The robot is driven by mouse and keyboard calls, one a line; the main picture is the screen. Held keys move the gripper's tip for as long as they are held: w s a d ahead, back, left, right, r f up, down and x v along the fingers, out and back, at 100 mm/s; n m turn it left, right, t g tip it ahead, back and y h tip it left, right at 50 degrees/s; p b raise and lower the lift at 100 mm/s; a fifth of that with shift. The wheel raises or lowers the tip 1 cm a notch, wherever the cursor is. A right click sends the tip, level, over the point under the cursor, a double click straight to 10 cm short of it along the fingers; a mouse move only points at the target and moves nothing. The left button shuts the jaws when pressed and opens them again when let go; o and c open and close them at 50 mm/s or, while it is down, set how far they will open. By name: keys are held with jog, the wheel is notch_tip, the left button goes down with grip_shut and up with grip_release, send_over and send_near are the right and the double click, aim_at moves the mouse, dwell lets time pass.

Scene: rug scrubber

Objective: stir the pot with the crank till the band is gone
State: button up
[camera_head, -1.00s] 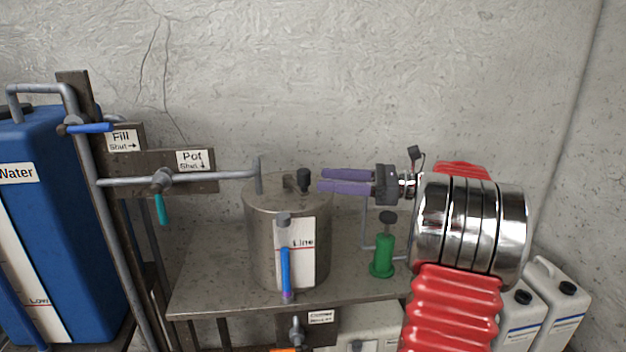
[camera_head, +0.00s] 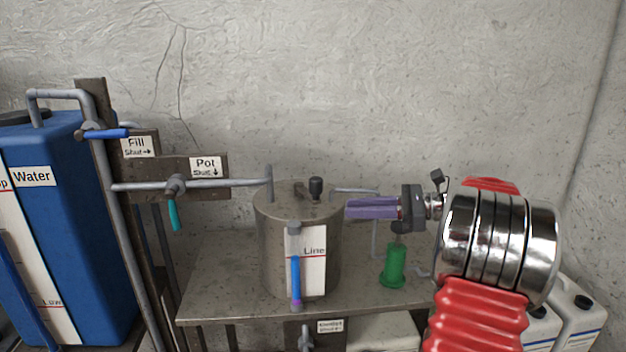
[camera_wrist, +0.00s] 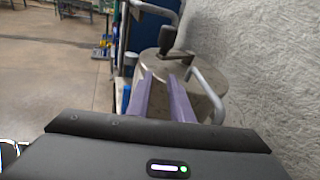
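The steel pot (camera_head: 272,245) stands on a metal shelf. On its lid is a crank with an upright black knob (camera_head: 316,188); the crank also shows in the wrist view (camera_wrist: 168,38). A sight tube (camera_head: 295,275) on the pot's front holds blue liquid with a purple band (camera_head: 296,298) at the bottom, beside a white plate marked Line. My gripper (camera_head: 347,208) is right of the knob and apart from it, its purple fingers pointing left. In the wrist view the fingers (camera_wrist: 161,78) are apart with nothing between them, and the crank is beyond their tips.
A pipe with a teal-handled Pot valve (camera_head: 174,212) runs to the pot from the left. A blue water tank (camera_head: 75,230) and the blue Fill handle (camera_head: 108,133) are farther left. A green bottle (camera_head: 393,266) stands below my gripper. The wall is close behind.

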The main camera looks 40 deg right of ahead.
jog(key=f, duration=0.2)
jog(key=a+f+n+g+h, duration=0.1)
jog(key=f, duration=0.1)
jog(key=f+h, duration=0.1)
jog(key=f, duration=0.1)
jog(key=shift+s+a+f+n+g, duration=0.1)
jog(key=shift+s+a+n+g, duration=0.1)
jog(key=shift+s+n+g, duration=0.2)
jog(key=shift+c, duration=1.4)
jog(key=a+f+n+g, duration=0.1)
jog(key=a+f, duration=0.1)
jog(key=s+a+f+n+g+h, duration=0.1)
jog(key=a, duration=0.1)
jog(key=shift+s+a+f+n, duration=0.2)
jog(key=shift+a+f+n, duration=0.05)
jog(key=shift+f+n, duration=0.15)
grip_shut()
jog(key=s+a+n+g+h, duration=0.1)
jog(key=s+a+n, duration=0.4)
jog(key=a, duration=0.5)
jog(key=s+a+n+g+h, duration=0.1)
jog(key=s+a+n+h, duration=0.3)
jog(key=a+n, duration=0.5)
jog(key=s+a+n+g+h, duration=0.1)
jog(key=s+a+n+h, duration=0.1)
jog(key=s+a+n, duration=0.4)
jog(key=a+n, duration=0.1)
jog(key=a, duration=0.3)
jog(key=shift+a+f+n+h, duration=0.3)
jog(key=shift+a+n+h, duration=0.1)
